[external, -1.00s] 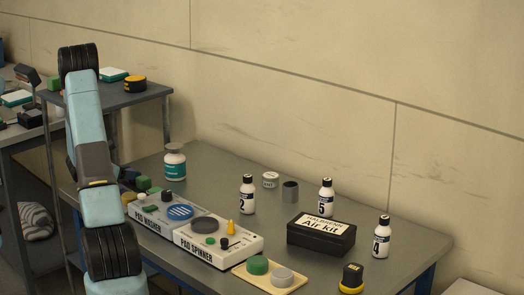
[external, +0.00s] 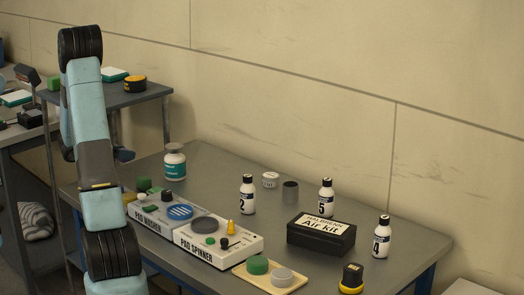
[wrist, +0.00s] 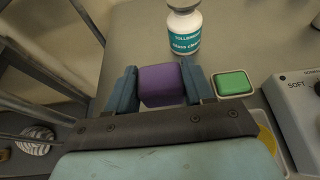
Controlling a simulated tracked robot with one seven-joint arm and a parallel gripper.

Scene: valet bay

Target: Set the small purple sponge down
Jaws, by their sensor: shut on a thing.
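The small purple sponge (wrist: 162,85) sits between the two blue-grey fingers of my gripper (wrist: 160,88) in the wrist view. The fingers press on its left and right sides. In the external view the sponge is hidden behind my arm, and only a dark bit of my gripper (external: 123,154) shows at the arm's right edge, near the left end of the grey table (external: 330,190). The sponge looks held above the table, but the exact gap is unclear.
A white bottle with a teal label (external: 174,163) stands just beyond the sponge; it also shows in the wrist view (wrist: 184,32). A green block (wrist: 233,84) is right of the gripper. The pad washer and pad spinner (external: 215,242) lie farther right. Bare tabletop (wrist: 130,40) lies left of the bottle.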

